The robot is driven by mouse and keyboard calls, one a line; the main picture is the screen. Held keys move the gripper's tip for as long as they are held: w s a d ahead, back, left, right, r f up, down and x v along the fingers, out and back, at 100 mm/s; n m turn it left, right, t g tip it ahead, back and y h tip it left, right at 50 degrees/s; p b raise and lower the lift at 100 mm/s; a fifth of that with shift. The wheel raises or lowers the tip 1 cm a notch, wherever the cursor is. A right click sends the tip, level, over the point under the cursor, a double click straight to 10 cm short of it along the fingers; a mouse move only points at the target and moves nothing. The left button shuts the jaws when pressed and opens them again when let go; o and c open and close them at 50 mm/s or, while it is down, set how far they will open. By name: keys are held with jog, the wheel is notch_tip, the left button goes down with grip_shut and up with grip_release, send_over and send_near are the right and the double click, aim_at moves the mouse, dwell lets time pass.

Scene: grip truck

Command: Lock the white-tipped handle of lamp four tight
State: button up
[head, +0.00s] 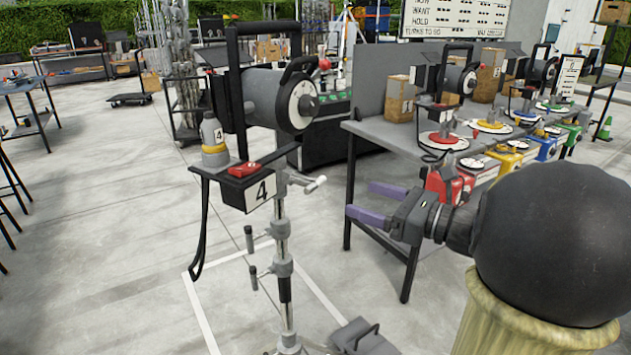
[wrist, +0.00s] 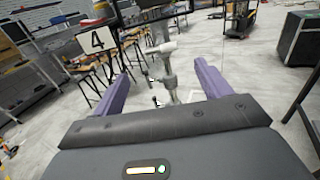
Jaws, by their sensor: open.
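Lamp four (head: 280,98) sits on a metal stand (head: 283,235) left of centre in the head view, above a black plate marked 4 (head: 262,193). Its white-tipped handle (head: 316,184) sticks out to the right from the stand's upper part, below the lamp. My gripper (head: 358,198) is right of the handle, apart from it, with its two purple fingers pointing left towards the stand. The fingers are spread and empty. In the wrist view, the stand (wrist: 167,78) shows between and beyond the fingers, and a pale handle (wrist: 163,48) crosses it near the top.
Two lower knobs (head: 249,238) jut left. A bench (head: 372,128) with coloured devices stands behind my gripper. The floor around the stand is mostly clear.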

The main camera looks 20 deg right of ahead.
aim_at(318, 183)
jog(key=p+x, duration=0.1)
jog(key=x, duration=1.1)
jog(key=shift+w+a, duration=0.2)
jog(key=shift+c, duration=0.3)
jog(key=c, duration=0.9)
